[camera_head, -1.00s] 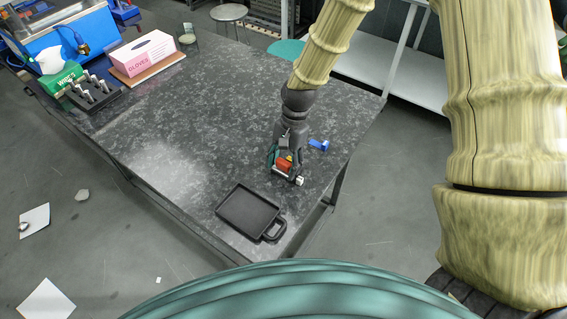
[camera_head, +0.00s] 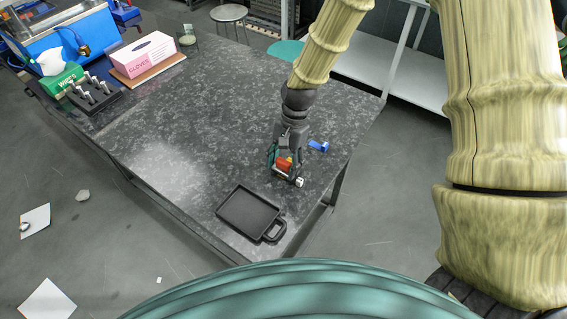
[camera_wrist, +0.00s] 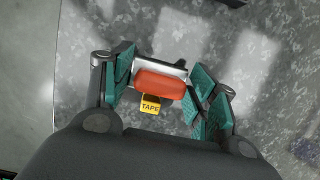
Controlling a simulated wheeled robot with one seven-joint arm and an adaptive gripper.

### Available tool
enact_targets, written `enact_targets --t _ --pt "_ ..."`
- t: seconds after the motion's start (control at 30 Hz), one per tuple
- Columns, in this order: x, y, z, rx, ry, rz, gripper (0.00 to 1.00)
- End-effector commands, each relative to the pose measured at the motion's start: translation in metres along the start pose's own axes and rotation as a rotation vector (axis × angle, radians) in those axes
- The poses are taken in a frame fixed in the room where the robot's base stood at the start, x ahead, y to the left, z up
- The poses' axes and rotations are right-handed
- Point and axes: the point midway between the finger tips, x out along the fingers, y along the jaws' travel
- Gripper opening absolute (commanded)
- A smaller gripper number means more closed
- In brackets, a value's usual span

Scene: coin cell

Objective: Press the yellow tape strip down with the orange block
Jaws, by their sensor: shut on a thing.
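My gripper (camera_head: 284,167) points down over the front right part of the dark table. It is shut on the orange block (camera_wrist: 159,84), which lies between its green finger pads in the wrist view; the block also shows in the head view (camera_head: 284,162). The yellow tape strip (camera_wrist: 150,104), marked TAPE, shows at the near edge of the block, partly hidden by it. A silver and white object (camera_wrist: 163,67) lies behind and under the block. Whether the block touches the tape cannot be told.
A black tray with a handle (camera_head: 232,201) lies in front and to the left of my gripper. A small blue item (camera_head: 318,146) lies just right of it. A glove box (camera_head: 143,54) and a black rack (camera_head: 82,103) stand far left. The table middle is clear.

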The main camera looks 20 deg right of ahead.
Motion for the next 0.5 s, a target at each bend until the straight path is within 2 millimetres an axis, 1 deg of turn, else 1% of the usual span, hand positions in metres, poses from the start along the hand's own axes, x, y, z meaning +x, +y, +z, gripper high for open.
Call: enact_targets --t 0.03,0.5 --pt "-0.006 0.0 0.002 0.0 0.0 0.0 0.39" --pt "-0.033 0.0 0.01 0.001 0.0 0.0 0.39"
